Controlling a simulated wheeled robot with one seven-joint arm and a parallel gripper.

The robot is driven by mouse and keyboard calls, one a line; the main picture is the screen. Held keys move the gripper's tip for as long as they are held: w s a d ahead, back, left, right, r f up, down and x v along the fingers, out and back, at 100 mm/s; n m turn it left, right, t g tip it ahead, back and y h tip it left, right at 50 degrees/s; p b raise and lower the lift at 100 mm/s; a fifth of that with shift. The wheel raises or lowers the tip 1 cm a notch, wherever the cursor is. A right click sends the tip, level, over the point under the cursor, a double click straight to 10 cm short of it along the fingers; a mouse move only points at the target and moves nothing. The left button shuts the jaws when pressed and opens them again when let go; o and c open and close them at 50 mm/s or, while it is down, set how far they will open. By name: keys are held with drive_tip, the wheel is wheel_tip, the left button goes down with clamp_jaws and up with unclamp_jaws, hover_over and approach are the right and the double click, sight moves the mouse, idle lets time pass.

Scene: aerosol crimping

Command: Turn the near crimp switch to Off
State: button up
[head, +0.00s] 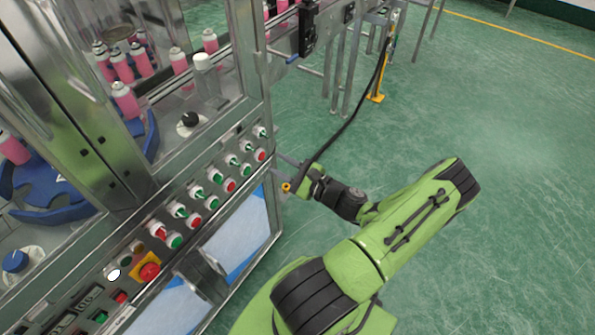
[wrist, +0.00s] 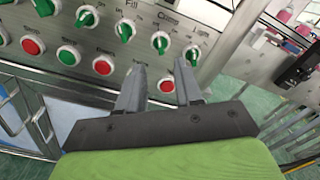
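A control panel carries a row of green-and-white rotary switches. In the wrist view, the switch under the label that seems to read Crimp (wrist: 160,42) is second from the right in the top row; the label lettering is blurred. Its green handle looks roughly upright; I cannot tell which marked position it points at. In the head view, it appears to be the switch second from the right (head: 247,146). My gripper (wrist: 160,67) is open and empty, its two fingers apart below this switch, not visibly touching it. My gripper is small beside the panel in the head view (head: 285,162).
The switch under the Lights label (wrist: 192,55) is just right, the Fill switch (wrist: 125,30) just left. A red button (wrist: 167,86) sits low between the fingers. A yellow-backed emergency stop (head: 149,271) is on the near panel. Green floor right of the machine is open.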

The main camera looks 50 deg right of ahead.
drive_tip(key=s, duration=0.6)
drive_tip(key=shift+s, duration=0.15)
drive_tip(key=shift+d, duration=0.1)
drive_tip(key=w+a+r+n+g+y+p, duration=0.1)
drive_tip(key=w+a+r+n+g+y, duration=0.2)
drive_tip(key=a+n+g, duration=0.6)
drive_tip(key=w+a+r+n+g+y+p, duration=0.1)
drive_tip(key=a+r+n+g+y, duration=0.1)
drive_tip(key=a+r+n+g, duration=0.5)
drive_tip(key=s+a+r+n+t+h, duration=0.1)
drive_tip(key=s+a+r+n+h, duration=0.1)
drive_tip(key=s+a+r+n, duration=0.2)
drive_tip(key=s+a+r+n+t+h+p, duration=0.1)
drive_tip(key=s+a+r+n+t+h, duration=0.1)
drive_tip(key=a+r+n, duration=0.4)
wheel_tip(320, 180, up, 5)
drive_tip(key=s+n+h, duration=0.1)
drive_tip(key=s+n, duration=0.1)
drive_tip(key=n, duration=0.1)
drive_tip(key=shift+s+f+n+t+h+p, duration=0.15)
drive_tip(key=shift+s+n+t+h+p, duration=0.05)
drive_tip(key=shift+n+t+h+p, duration=0.1)
